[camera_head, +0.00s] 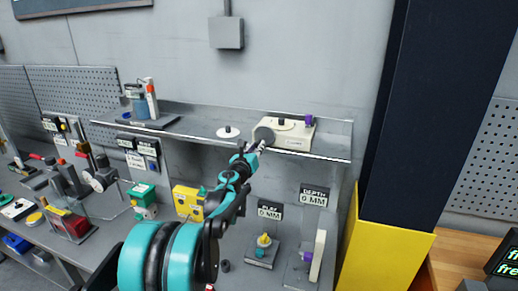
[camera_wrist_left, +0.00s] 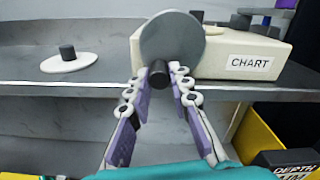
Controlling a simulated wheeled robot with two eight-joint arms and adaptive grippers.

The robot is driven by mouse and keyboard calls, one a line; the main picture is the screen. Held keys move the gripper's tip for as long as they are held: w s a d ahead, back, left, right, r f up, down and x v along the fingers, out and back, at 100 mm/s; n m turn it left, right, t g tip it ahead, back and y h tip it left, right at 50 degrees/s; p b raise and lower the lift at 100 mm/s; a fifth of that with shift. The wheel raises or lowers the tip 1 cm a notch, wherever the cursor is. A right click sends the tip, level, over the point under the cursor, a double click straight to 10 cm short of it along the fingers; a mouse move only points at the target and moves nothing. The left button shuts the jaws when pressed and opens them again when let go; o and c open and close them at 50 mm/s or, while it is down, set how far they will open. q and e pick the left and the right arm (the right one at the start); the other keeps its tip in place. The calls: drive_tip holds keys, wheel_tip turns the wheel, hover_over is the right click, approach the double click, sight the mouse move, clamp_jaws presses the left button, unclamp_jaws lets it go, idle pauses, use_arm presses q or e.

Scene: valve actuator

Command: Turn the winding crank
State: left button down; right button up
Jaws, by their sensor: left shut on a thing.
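The cream chart box (camera_head: 294,141) stands on the shelf in the head view; its CHART label shows on the box in the left wrist view (camera_wrist_left: 255,58). A round grey crank disc (camera_head: 263,135) is on the box's left front; it also shows in the left wrist view (camera_wrist_left: 172,36). A short black crank knob (camera_wrist_left: 158,74) sticks out from the disc's lower part. My left gripper (camera_head: 256,149) reaches up to the disc. In the left wrist view the gripper (camera_wrist_left: 158,80) has its fingers closed on either side of the knob. My right gripper is in neither view.
A white disc with a black knob (camera_head: 228,132) lies on the shelf (camera_head: 185,126), left of the box. A purple knob (camera_head: 309,120) is at the box's right end. A yellow-based dark pillar (camera_head: 388,250) stands to the right. Several devices crowd the lower bench.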

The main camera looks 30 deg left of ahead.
sight(258, 131)
use_arm(q)
drive_tip(key=m, duration=0.3)
drive_tip(key=a+r+m, duration=0.1)
drive_tip(key=shift+s+m, duration=0.15)
drive_tip(key=shift+m, duration=0.15)
drive_tip(key=m, duration=0.2)
drive_tip(key=r+m, duration=0.1)
drive_tip(key=m+p, duration=0.1)
drive_tip(key=m, duration=0.1)
drive_tip(key=shift+a+r+m, duration=0.15)
drive_tip(key=shift+a+m, duration=0.15)
drive_tip(key=shift+a, duration=0.05)
drive_tip(key=m, duration=0.2)
drive_tip(key=r+m, duration=0.1)
drive_tip(key=m, duration=0.1)
drive_tip(key=shift+r+p, duration=0.1)
drive_tip(key=shift+p, duration=0.3)
drive_tip(key=m, duration=0.3)
drive_tip(key=r+m, duration=0.1)
drive_tip(key=m, duration=0.1)
drive_tip(key=shift+d+p, duration=0.25)
drive_tip(key=shift+p, duration=0.1)
drive_tip(key=shift+r, duration=0.1)
drive_tip(key=c, duration=1.4)
unclamp_jaws()
drive_tip(key=shift+o, duration=0.2)
drive_tip(key=v, duration=1.2)
